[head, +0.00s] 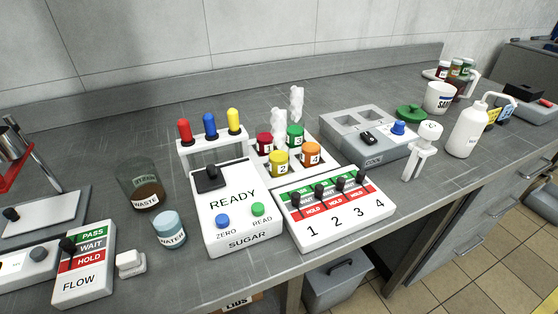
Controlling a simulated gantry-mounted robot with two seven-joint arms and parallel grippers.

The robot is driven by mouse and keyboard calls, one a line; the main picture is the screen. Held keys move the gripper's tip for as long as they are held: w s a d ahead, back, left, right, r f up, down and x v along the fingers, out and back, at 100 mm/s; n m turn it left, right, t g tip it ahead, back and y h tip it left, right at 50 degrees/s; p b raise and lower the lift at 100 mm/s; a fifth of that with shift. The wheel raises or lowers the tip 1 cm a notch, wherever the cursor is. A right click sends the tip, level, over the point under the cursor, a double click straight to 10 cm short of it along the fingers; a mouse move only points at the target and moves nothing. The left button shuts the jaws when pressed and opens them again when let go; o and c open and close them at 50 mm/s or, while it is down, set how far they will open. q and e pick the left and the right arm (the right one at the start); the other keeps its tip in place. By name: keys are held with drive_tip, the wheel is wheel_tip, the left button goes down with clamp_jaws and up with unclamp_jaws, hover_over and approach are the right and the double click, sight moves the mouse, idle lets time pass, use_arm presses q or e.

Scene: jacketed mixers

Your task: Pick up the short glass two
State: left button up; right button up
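A short jar with a yellow lid and a label that seems to read 2 (279,162) stands at the front left of a white holder behind the panel numbered 1 to 4. A dark red jar (264,142), a green jar (295,136) and an orange jar (311,153) stand close around it. Whether this yellow jar is the short glass two cannot be told for certain. Two other glasses stand to the left: one labelled WASTE with brown contents (147,194) and one labelled WATER (170,230). Neither of my grippers is in view.
The SUGAR device (240,235) and the numbered switch panel (335,207) stand in front of the jars. White twisted pieces (297,104) rise behind them. A grey box (367,137) and a white bottle (467,132) stand to the right. The rear counter is mostly clear.

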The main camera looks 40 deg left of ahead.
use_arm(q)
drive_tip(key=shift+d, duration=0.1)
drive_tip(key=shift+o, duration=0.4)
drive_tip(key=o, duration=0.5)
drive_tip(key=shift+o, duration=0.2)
